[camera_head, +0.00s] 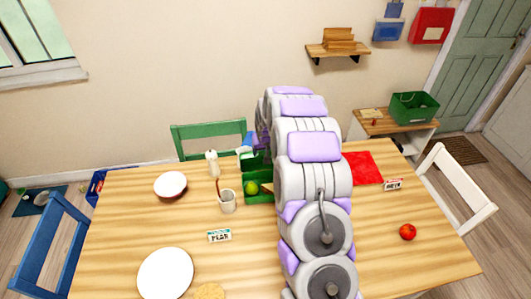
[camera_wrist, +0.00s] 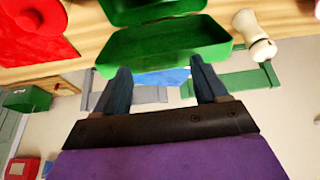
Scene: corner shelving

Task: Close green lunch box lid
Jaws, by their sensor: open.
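The green lunch box (camera_head: 259,198) stands open on the table, partly hidden behind my arm in the head view. A green apple or similar fruit (camera_head: 252,188) lies in it. Its raised lid (camera_head: 255,160) is at the back of the box. The wrist view is turned over, with the table at the top; there the lid (camera_wrist: 165,48) spans the upper middle and part of the box (camera_wrist: 150,10) shows above it. My gripper (camera_wrist: 159,67) is open, its two fingers pointing at the lid's edge. Whether the fingertips touch the lid, I cannot tell.
A cup with a utensil (camera_head: 228,202) and a pale bottle (camera_head: 212,160) stand left of the box. A bowl (camera_head: 171,184), a white plate (camera_head: 165,274), a red cloth (camera_head: 362,168) and an apple (camera_head: 407,232) lie around. A green chair (camera_head: 208,130) stands behind the table.

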